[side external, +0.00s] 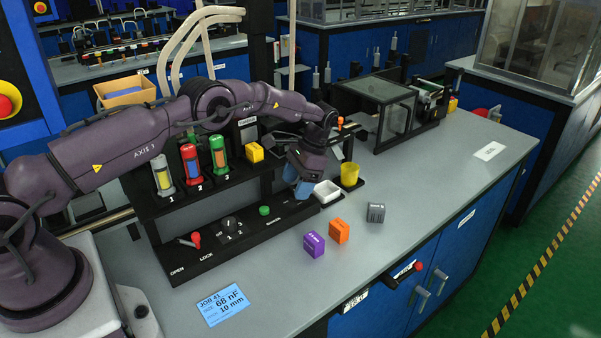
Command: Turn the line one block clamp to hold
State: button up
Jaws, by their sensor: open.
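My gripper (303,190) points down over the right end of the black panel, beside the small white tray, with nothing visible between its fingers. A red-handled lever (195,240) sits at the panel's left end, near the words OPEN and LOCK. A black knob (229,224) marked 1 and 2 is to its right, then a green button (264,210). I cannot make out a HOLD label, and cannot tell which control is the line one block clamp. Another red-ended black handle (405,273) is on the bench's front edge. My gripper is apart from all these controls.
Purple (314,244), orange (339,231) and grey (376,212) blocks stand on the bench. A blue job card (222,304) lies at front left. Numbered cylinders and a yellow block (255,152) stand on the rack. A yellow cup (350,175) is beside the white tray (327,192).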

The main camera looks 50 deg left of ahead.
jog(key=v, duration=0.6)
jog(key=shift+r, duration=0.15)
jog(key=shift+w+r, duration=0.1)
jog(key=shift+r, duration=0.05)
jog(key=c, duration=0.3)
jog(key=shift+m+t, duration=0.3)
notch_tip(320, 180, up, 5)
jog(key=shift+r, duration=0.2)
jog(key=shift+c, duration=1.3)
jog(key=s+d+m+t+y, duration=0.3)
jog(key=s+d+m+t, duration=0.15)
jog(key=m, duration=1.25)
jog(key=shift+t, duration=0.25)
jog(key=x, duration=1.3)
jog(key=shift+s+a+f, duration=0.1)
jog(key=shift+a+f, duration=0.1)
jog(key=shift+f, duration=0.2)
jog(key=shift+c, duration=0.2)
